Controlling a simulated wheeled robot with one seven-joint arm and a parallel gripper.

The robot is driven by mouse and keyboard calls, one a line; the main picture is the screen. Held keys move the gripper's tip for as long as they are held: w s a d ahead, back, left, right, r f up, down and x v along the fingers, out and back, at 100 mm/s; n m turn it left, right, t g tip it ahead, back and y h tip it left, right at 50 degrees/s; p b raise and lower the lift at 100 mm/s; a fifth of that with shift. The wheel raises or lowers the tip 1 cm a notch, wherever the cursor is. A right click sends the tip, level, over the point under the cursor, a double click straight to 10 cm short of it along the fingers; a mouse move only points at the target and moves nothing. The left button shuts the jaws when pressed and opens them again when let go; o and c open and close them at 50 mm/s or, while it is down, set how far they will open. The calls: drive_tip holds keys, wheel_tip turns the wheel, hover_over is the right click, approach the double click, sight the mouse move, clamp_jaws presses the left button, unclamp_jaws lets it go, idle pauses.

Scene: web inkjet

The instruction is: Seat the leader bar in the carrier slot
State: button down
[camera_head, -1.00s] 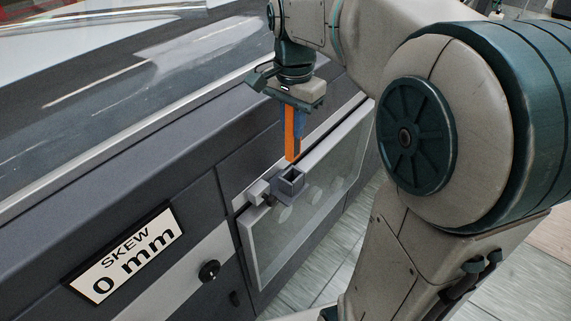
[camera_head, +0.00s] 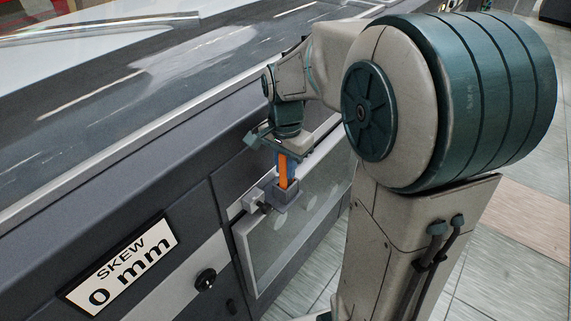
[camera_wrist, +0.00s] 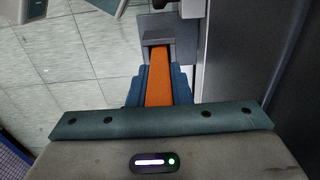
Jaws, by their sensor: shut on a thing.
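The orange leader bar (camera_head: 283,171) stands upright, and its lower end is inside the mouth of the grey square carrier slot (camera_head: 285,194) on the machine's front. How deep it sits is hidden by the slot walls. My gripper (camera_head: 290,162) is shut on the bar's upper part, just above the slot. In the wrist view the bar (camera_wrist: 160,85) runs between my blue fingers (camera_wrist: 161,88) toward the grey carrier (camera_wrist: 158,40).
A clear window panel (camera_head: 300,225) is below and behind the carrier. A sign (camera_head: 122,268) reads "SKEW 0 mm", with a black knob (camera_head: 205,279) to its right. The machine's dark top (camera_head: 180,90) lies behind. Tiled floor is open at right.

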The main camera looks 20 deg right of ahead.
drive_tip(key=shift+f, duration=0.25)
drive_tip(key=c, duration=1.3)
unclamp_jaws()
drive_tip(key=shift+r, duration=0.1)
drive_tip(key=shift+r, duration=0.1)
wheel_tip(320, 180, up, 11)
drive_tip(key=shift+r, duration=0.4)
drive_tip(key=shift+s, duration=0.2)
drive_tip(key=s+f+n+t, duration=0.1)
drive_tip(key=s+f+n, duration=0.2)
drive_tip(key=s, duration=0.1)
drive_tip(key=s+f+n+t, duration=0.1)
drive_tip(key=s+f+n, duration=0.2)
drive_tip(key=s+n, duration=0.1)
drive_tip(key=s+f+n+t, duration=0.1)
drive_tip(key=s+f+n, duration=0.2)
drive_tip(key=s, duration=0.3)
drive_tip(key=shift+d+n, duration=0.1)
drive_tip(key=shift+n, duration=0.4)
